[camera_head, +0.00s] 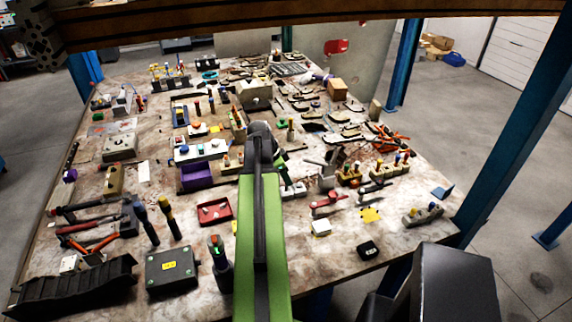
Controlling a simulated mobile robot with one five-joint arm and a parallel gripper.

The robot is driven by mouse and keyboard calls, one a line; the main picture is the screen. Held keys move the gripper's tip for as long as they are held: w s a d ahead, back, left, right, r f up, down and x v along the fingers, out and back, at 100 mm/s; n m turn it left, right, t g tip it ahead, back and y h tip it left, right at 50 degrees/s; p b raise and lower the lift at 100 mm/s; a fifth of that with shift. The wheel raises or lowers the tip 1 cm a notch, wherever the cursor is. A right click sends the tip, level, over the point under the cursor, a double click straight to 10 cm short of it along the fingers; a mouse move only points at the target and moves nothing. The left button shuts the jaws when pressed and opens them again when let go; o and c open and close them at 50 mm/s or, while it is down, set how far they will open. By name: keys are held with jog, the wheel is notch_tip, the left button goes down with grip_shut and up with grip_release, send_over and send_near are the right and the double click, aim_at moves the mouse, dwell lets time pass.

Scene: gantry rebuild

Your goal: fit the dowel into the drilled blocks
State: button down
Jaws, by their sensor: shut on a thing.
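My green arm reaches from the bottom middle over the table. Its grey rounded end is over the middle of the table. My gripper's jaws are hidden behind this arm, so what they hold does not show. I cannot single out the dowel among the many small parts. A grey block with several round features on top (422,214) lies at the right front edge. Tan blocks with coloured pegs (352,176) stand right of the arm. I cannot tell which pieces are the drilled blocks of the task.
The marbled table (300,242) is crowded with tools and parts. A purple bin (195,177) and a red tray (214,212) stand left of the arm. A dark box (172,270) and upright screwdrivers (168,218) stand at the left front. Blue posts (404,62) rise around the table.

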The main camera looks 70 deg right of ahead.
jog(key=shift+w+d+f+b, duration=0.3)
jog(key=shift+d+b, duration=0.1)
jog(key=shift+d, duration=0.4)
jog(key=shift+w+d+f+b, duration=0.25)
jog(key=shift+w+d+b, duration=0.1)
jog(key=shift+d, duration=0.5)
jog(key=shift+w+d+f+b, duration=0.25)
jog(key=shift+d+b, duration=0.15)
jog(key=shift+d, duration=0.4)
jog(key=shift+f+b, duration=2)
jog(key=shift+f+b, duration=1)
jog(key=c, duration=1.2)
grip_release()
